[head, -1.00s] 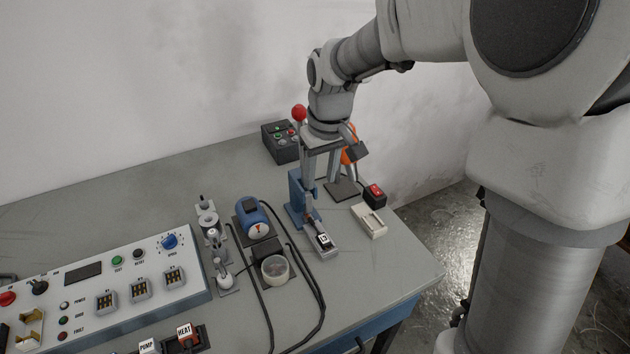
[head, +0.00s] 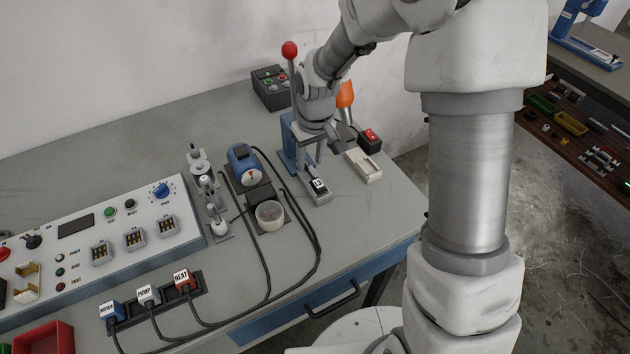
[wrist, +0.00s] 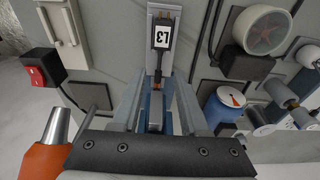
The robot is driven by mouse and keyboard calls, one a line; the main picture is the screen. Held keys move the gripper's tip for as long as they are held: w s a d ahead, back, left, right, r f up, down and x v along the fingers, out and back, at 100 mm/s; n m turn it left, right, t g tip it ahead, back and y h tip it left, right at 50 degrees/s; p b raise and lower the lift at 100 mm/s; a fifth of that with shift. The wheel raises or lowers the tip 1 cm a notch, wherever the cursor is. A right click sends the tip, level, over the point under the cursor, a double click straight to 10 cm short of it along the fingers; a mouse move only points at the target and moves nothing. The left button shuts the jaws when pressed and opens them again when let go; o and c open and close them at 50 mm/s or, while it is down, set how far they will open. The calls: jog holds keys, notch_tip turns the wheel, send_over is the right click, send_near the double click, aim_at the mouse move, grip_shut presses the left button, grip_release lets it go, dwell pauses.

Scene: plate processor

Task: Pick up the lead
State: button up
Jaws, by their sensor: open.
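The lead (head: 319,184) is a small dark piece with a white label, apparently L3. It lies on the light grey base of the blue press (head: 288,145). In the wrist view the lead (wrist: 161,37) is at top centre, its thin end pointing down toward the press. My gripper (head: 312,160) is over the press in the head view, pointing down. In the wrist view my gripper (wrist: 157,105) has its two grey fingers apart, with the blue press part between them. The lead shows beyond the fingertips, and nothing is held. Contact with the press cannot be told.
The press's red-knobbed lever (head: 290,50) rises beside my wrist.

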aim_at(309, 172)
jog(key=f, duration=0.3)
jog(key=shift+w+f, duration=0.25)
grip_shut()
